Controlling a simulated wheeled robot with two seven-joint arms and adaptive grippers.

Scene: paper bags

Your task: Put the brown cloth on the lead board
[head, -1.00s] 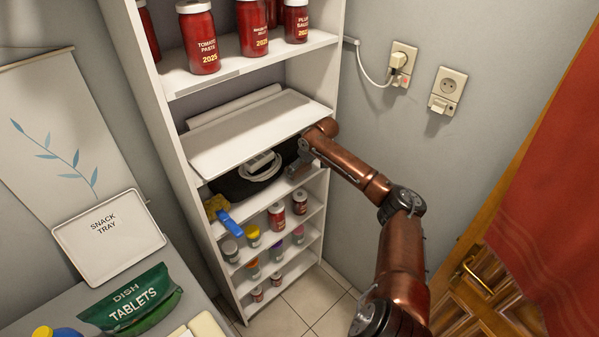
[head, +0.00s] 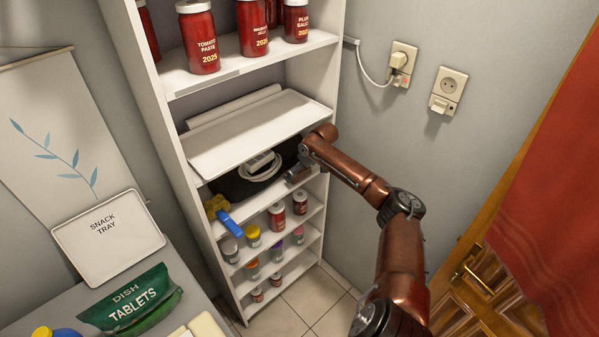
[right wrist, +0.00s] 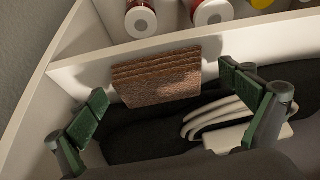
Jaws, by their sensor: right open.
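The brown cloth (right wrist: 155,77), folded in several layers, shows in the right wrist view against the white front edge of a shelf board (right wrist: 100,65). I cannot tell if it rests on that board. My right gripper (right wrist: 163,88) is open, with its green-padded fingers apart on either side of the cloth. A white coiled lead (right wrist: 205,115) lies on something dark beside the right finger. In the head view the lead (head: 262,166) is on the shelf board under a white tray. There my right gripper (head: 299,174) is partly hidden, and I do not see the cloth. My left gripper is out of view.
The white tray (head: 250,130) sits close above the lead. A yellow sponge (head: 215,204) and blue item (head: 229,220) are at the shelf's left front. Small jars (head: 277,215) stand below, and red jars (head: 198,40) above. The shelf's right upright is close to my arm.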

